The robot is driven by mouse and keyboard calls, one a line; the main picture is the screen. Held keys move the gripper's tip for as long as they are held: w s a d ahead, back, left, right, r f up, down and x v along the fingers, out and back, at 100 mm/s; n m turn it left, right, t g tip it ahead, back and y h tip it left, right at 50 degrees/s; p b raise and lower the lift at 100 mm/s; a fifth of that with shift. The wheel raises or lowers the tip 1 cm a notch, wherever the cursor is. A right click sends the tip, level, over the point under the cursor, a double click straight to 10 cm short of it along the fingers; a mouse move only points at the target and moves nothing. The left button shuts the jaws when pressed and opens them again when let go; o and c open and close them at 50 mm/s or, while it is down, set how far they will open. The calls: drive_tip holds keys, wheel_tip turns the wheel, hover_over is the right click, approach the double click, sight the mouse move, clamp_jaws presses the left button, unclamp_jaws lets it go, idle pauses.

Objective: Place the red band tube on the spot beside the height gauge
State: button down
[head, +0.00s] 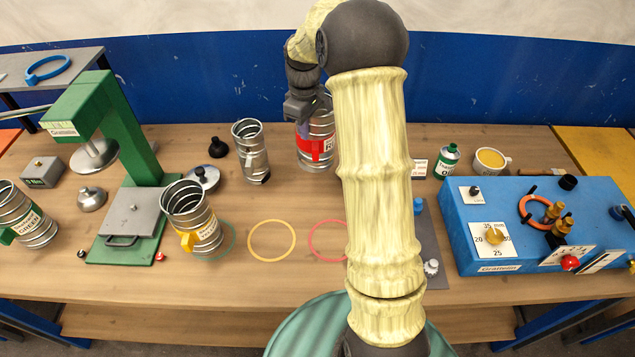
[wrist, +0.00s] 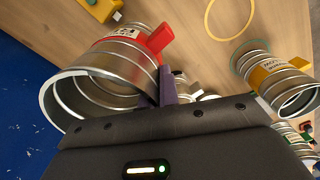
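The red band tube (head: 318,148) is a ribbed metal tube with a red band, standing at the back of the bench near the blue wall. My gripper (head: 303,112) is at its upper rim. In the wrist view the purple fingers (wrist: 158,92) lie close together with the wall of the tube (wrist: 125,62) between them, one inside the opening and one outside. A red ring (head: 328,240) marks a spot on the bench, partly hidden by my arm. A grey plate (head: 434,245) right of it may be the height gauge's base; my arm hides the rest.
A plain metal tube (head: 250,152) stands left of the red band tube. A green press (head: 120,170) is left; a blue box (head: 540,225) is right.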

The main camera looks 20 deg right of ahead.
sight(307, 157)
wheel_tip(307, 157, down, 6)
drive_tip(key=shift+w+f+p, duration=0.15)
drive_tip(key=shift+p, duration=0.75)
drive_tip(key=shift+f+p, duration=0.5)
drive_tip(key=shift+f, duration=1.35)
drive_tip(key=shift+f, duration=0.1)
drive_tip(key=c, duration=1.7)
unclamp_jaws()
